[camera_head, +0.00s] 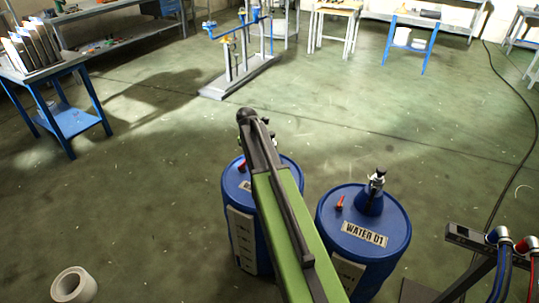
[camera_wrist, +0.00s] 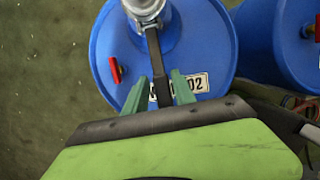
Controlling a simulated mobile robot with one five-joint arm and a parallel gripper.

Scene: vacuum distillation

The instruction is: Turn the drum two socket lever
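Drum two is the blue drum (camera_wrist: 215,45) whose label (camera_wrist: 185,87) ends in "02" in the wrist view. A metal socket (camera_wrist: 145,8) sits on its top at the upper edge. A dark lever (camera_wrist: 154,48) runs from the socket down between the two green fingers of my gripper (camera_wrist: 160,78). The fingers stand apart, one on each side of the lever, with narrow gaps visible; contact is not clear. In the head view my arm covers the middle of drum two (camera_head: 237,192), and my gripper is hidden.
A red handle (camera_wrist: 115,70) stands on drum two, left of the lever. The "WATER 01" drum (camera_head: 385,225) stands close on the right, with its own socket (camera_head: 376,180). Open floor lies beyond the drums.

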